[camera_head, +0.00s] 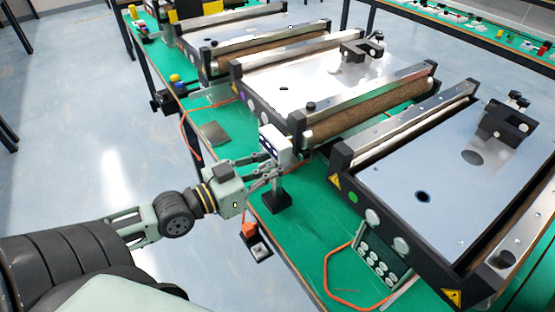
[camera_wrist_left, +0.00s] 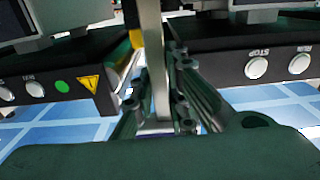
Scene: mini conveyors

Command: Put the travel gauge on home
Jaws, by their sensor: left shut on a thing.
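A device with a white box head (camera_head: 274,143), which I take for the travel gauge, has a slim grey post and a black square base (camera_head: 277,202). It looks upright, at the front of the green table between two conveyors. My left gripper (camera_head: 276,172) reaches in from the left, shut on the post below the head. In the left wrist view the grey post (camera_wrist_left: 153,60) runs between the fingers. Whether the base touches the table is unclear. No spot is clearly marked as home; a dark flat square (camera_head: 215,133) lies farther back on the table. My right gripper is not in view.
The near conveyor (camera_head: 425,185) stands right of the gauge, another conveyor (camera_head: 300,80) behind it. An orange cable (camera_head: 335,291) lies nearby. Green table (camera_head: 305,215) is bare around the base.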

